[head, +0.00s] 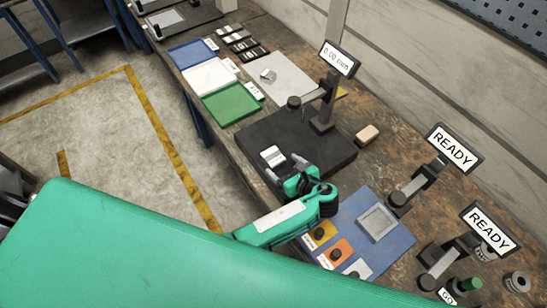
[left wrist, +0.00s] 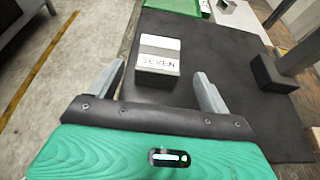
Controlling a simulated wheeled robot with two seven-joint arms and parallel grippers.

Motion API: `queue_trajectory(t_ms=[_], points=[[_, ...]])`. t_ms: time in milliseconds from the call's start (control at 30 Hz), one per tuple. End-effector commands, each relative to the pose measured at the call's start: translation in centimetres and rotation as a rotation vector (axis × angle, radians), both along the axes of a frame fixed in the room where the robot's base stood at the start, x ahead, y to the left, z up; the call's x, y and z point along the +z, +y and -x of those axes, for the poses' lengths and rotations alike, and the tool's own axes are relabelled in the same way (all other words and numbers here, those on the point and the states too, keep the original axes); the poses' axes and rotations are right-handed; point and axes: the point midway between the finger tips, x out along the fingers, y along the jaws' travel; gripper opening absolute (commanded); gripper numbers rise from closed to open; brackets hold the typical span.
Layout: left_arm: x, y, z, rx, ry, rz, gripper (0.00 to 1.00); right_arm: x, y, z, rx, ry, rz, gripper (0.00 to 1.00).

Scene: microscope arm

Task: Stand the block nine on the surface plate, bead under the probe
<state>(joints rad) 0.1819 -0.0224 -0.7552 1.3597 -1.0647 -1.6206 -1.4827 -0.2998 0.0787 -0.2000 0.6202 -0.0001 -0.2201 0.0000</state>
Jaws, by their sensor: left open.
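A pale, silvery block (head: 272,157) rests on the dark surface plate (head: 262,142), near its front-left edge. In the left wrist view the block (left wrist: 158,55) has a white face with lettering that appears to read SEVEN; no block marked nine can be made out. My left gripper (head: 287,167) is open and empty at the plate's front edge. In the left wrist view its two fingers (left wrist: 160,82) point toward the block from either side, apart from it. The probe (head: 293,103) hangs from a stand on the plate, under a display reading 0.00 mm. I cannot make out a bead.
A tan block (head: 367,134) lies right of the plate. A blue mat (head: 392,236) with coloured tiles and two READY displays (head: 455,148) stand nearer right.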

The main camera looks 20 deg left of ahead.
Motion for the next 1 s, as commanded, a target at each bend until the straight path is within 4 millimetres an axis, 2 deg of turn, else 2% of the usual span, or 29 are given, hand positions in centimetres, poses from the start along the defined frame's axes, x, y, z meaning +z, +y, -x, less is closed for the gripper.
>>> queue_trajectory(t_ms=[33,100,267,567,900,967,1000], points=[[0.2,0.7,-0.4,0.002,0.001,-0.003,0.8,1.0,0.0,0.0,0.0,0.0,0.0,0.76],[-0.1,1.5,-0.9,0.001,0.002,-0.004,0.8,1.6,0.0,0.0,0.0,0.0,0.0,0.76],[-1.2,2.9,-1.9,0.001,0.001,-0.003,0.8,2.1,0.0,0.0,0.0,0.0,0.0,0.76],[-1.6,3.2,-2.2,0.0,-0.001,0.001,0.8,2.0,0.0,0.0,0.0,0.0,0.0,0.76],[-1.5,3.2,-2.2,0.0,-0.001,0.001,0.13,2.0,0.0,0.0,0.0,0.0,0.0,0.76],[-1.5,3.2,-2.2,0.0,0.0,0.0,0.01,2.0,-0.1,0.0,0.0,0.0,0.0,0.76],[-1.5,3.2,-2.2,0.0,0.0,0.0,0.0,2.0,-0.1,0.0,0.0,0.0,0.001,0.76]])
